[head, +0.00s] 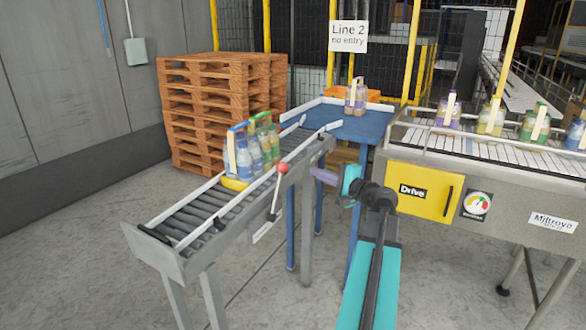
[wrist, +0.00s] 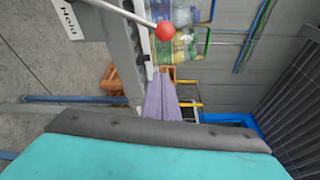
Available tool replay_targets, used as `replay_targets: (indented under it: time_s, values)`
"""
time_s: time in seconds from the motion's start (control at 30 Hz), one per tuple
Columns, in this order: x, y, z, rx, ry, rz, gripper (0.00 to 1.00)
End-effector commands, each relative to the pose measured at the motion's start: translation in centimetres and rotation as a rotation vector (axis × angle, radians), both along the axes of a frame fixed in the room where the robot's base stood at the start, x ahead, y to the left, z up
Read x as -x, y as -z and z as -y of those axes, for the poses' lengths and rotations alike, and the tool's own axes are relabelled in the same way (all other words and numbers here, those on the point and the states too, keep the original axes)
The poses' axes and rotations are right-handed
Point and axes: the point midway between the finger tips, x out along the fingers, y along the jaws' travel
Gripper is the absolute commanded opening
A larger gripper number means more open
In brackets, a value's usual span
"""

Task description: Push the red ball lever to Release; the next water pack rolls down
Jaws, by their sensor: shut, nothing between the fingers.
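The red ball lever (head: 281,169) stands on the near side of the roller conveyor, its rod rising and tilted slightly right. In the wrist view the red ball (wrist: 165,31) is just beyond my fingertips, near a plate reading "Hold" (wrist: 68,18). My gripper (head: 316,173), with purple fingers, is shut and empty, to the right of the ball and apart from it. It also shows in the wrist view (wrist: 160,78). A water pack with blue caps (head: 240,158) sits on the rollers by a yellow piece (head: 235,184); a green-capped pack (head: 268,140) is right behind it.
A yellow "Drive" cabinet (head: 423,191) and a belt with several packs are at right. The lower rollers (head: 190,217) are clear. Stacked pallets (head: 205,115) stand behind.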

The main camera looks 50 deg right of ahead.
Motion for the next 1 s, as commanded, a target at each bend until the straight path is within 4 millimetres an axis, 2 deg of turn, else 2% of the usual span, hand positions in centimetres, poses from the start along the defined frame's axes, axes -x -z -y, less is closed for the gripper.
replay_targets:
  time_s: [0.27,0.47,1.0]
  values:
    - [-0.1,0.1,0.2,0.0,0.002,-0.001,0.0]
    - [-1.2,0.1,0.4,-0.001,0.002,-0.002,0.0]
    - [-7.8,0.4,0.9,0.0,0.002,-0.003,0.0]
